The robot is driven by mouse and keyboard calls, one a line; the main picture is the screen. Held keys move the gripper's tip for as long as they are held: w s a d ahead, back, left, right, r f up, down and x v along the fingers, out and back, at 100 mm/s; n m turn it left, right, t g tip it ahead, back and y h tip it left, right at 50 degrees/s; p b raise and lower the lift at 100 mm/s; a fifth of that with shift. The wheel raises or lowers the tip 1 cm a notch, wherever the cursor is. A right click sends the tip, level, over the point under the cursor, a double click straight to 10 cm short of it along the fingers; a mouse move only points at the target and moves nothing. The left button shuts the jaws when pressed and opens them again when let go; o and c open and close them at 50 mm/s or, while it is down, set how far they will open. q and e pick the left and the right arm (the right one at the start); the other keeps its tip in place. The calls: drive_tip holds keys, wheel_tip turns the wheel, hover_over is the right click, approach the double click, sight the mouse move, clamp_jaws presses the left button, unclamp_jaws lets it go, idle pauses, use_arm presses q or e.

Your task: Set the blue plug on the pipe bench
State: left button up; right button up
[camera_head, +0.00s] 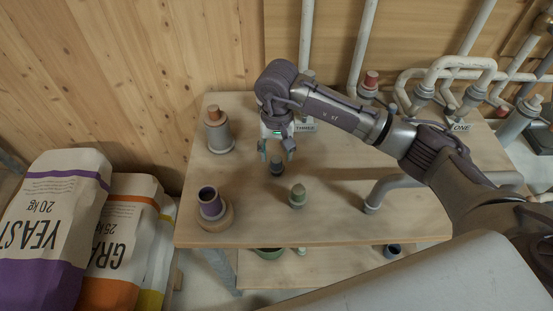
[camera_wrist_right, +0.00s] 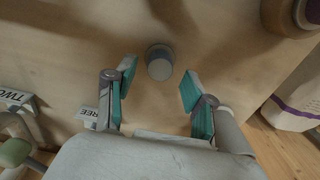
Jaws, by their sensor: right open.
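The blue plug (camera_head: 277,167), a small blue-grey cylinder, stands upright on the wooden pipe bench (camera_head: 340,225). It also shows in the right wrist view (camera_wrist_right: 160,62), on bare bench wood (camera_wrist_right: 80,50). My right gripper (camera_head: 277,150) is directly above the plug in the head view, pointing down. It is open and empty. In the wrist view its teal-padded fingers (camera_wrist_right: 157,80) are spread, with the plug just beyond the gap between the tips. My left gripper is not in view.
On the bench stand a grey fitting with an orange top (camera_head: 218,132), a purple cup (camera_head: 211,204), a green-topped plug (camera_head: 298,194) and a grey pipe end (camera_head: 372,204). White pipes (camera_head: 450,63) rise at the back. Feed sacks (camera_head: 55,225) stand left.

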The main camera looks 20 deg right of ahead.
sight(277, 160)
wheel_tip(277, 160, up, 9)
drive_tip(key=b, duration=0.2)
drive_tip(key=shift+s, duration=0.1)
idle(0.5)
